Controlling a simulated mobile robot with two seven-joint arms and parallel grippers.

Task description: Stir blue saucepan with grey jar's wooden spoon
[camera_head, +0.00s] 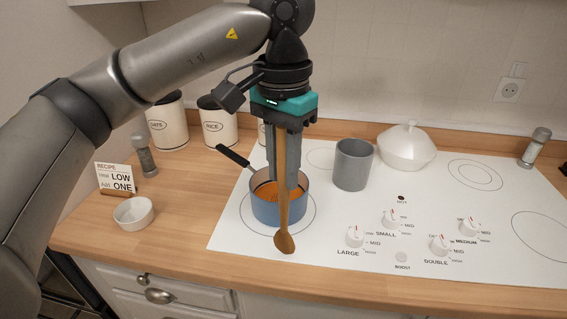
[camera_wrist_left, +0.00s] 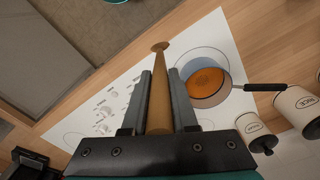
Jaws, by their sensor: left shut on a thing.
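A blue saucepan (camera_head: 265,212) with orange contents (camera_wrist_left: 207,80) and a black handle (camera_head: 232,156) stands on the left burner of the white cooktop. My left gripper (camera_head: 286,183) is shut on a wooden spoon (camera_head: 284,225), which hangs upright with its bowl end down. In the head view the spoon passes in front of the saucepan. In the left wrist view the spoon (camera_wrist_left: 158,85) is beside the saucepan, outside its rim. The grey jar (camera_head: 352,165) stands right of the saucepan and looks empty. My right gripper is not in view.
A white lidded dish (camera_head: 407,148) stands behind the jar. Knobs (camera_head: 391,219) line the cooktop's front. A small white bowl (camera_head: 133,212), a recipe card (camera_head: 115,178), a shaker (camera_head: 144,155) and canisters (camera_head: 168,122) are on the left counter. Another shaker (camera_head: 534,148) is at right.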

